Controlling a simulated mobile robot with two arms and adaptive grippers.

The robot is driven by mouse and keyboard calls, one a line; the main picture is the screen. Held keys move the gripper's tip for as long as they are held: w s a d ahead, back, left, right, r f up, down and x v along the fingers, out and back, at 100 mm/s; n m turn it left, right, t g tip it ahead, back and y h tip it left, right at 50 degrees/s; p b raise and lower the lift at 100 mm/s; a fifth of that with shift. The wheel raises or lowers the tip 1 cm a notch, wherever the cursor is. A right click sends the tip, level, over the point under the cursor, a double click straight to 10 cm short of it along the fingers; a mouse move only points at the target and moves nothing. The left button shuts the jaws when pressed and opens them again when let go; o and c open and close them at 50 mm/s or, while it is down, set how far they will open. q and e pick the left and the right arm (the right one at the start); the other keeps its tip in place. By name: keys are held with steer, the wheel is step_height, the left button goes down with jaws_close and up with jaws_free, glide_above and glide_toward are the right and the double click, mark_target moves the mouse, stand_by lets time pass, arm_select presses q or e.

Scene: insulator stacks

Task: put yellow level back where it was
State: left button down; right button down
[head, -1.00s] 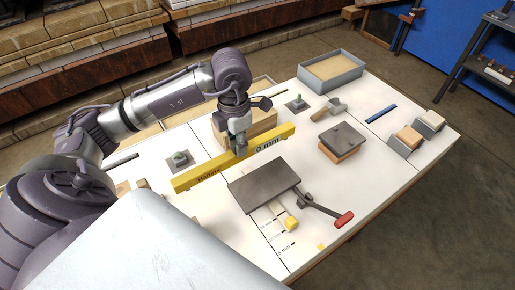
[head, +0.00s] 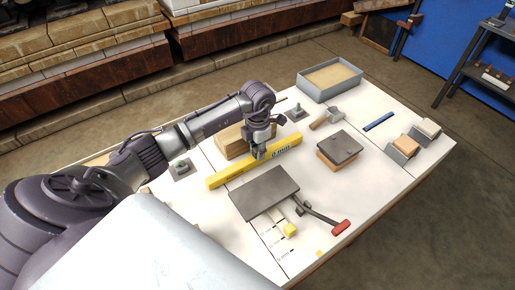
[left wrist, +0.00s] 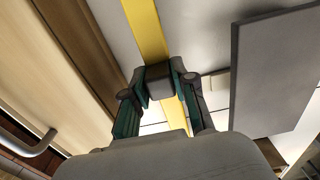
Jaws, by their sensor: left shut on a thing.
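The yellow level (head: 224,177) is a long yellow bar with "0 mm" on its side, lying diagonally across the middle of the white table. My left gripper (head: 259,153) is shut on it near its middle, from above. In the left wrist view the yellow level (left wrist: 146,32) runs between the two fingers of my left gripper (left wrist: 160,86), which hide part of it. I cannot tell whether its underside touches the table. My right gripper is in neither view.
A wooden block (head: 231,142) stands just behind the level. A sand tray (head: 331,79) stands at the back.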

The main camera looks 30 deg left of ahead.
arm_select(q)
steer(key=shift+f, duration=0.2)
steer(key=c, duration=0.9)
jaws_free()
steer(key=shift+r, duration=0.45)
step_height(320, 180, up, 12)
steer(key=shift+f+b, duration=0.25)
steer(key=shift+b, duration=0.8)
steer(key=shift+f, duration=0.1)
